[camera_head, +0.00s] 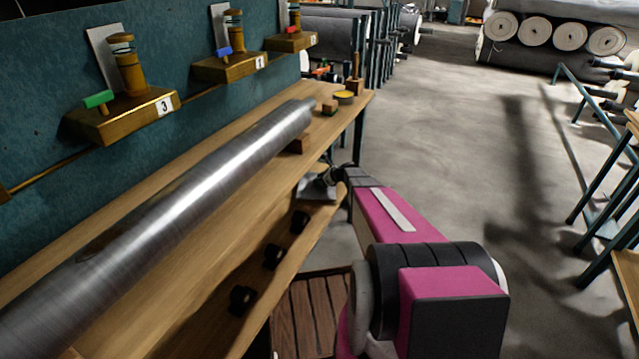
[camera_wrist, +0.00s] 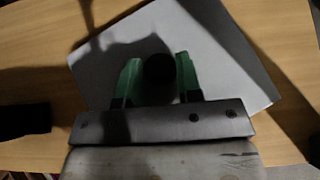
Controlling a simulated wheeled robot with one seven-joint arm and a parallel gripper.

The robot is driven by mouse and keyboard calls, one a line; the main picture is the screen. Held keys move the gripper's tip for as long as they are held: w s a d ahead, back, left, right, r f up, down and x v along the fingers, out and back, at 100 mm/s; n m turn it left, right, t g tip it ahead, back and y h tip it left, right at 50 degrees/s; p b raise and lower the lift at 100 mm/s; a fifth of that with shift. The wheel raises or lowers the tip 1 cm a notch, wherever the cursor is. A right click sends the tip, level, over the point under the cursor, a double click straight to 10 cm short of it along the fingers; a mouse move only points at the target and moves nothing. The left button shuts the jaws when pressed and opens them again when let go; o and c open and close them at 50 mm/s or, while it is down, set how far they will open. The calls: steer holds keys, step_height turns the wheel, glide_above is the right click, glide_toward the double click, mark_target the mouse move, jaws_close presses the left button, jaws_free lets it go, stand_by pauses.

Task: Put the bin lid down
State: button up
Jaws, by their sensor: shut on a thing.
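The bin lid (camera_wrist: 222,70) is a flat grey square plate with a dark round knob (camera_wrist: 159,69) in its middle. My gripper (camera_wrist: 158,80) has its two green fingers shut on the knob, one on each side. In the head view the lid (camera_head: 316,189) shows at the lower wooden shelf of the bench, under the far end of the big metal roll, with my gripper (camera_head: 332,177) above it. In the wrist view the lid lies over a wooden surface at a slant. I cannot tell whether it touches the wood. No bin is clearly seen.
The metal roll (camera_head: 190,200) lies along the bench top (camera_head: 345,108). Several black knobs (camera_head: 273,257) stand on the lower shelf (camera_head: 262,318) nearer me. Brass fixtures (camera_head: 125,115) line the teal wall at left. The grey floor (camera_head: 450,130) at right is open.

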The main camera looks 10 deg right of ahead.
steer(key=shift+f, duration=0.65)
steer(key=o, duration=1.1)
steer(key=shift+f, duration=0.1)
steer(key=v, duration=1.2)
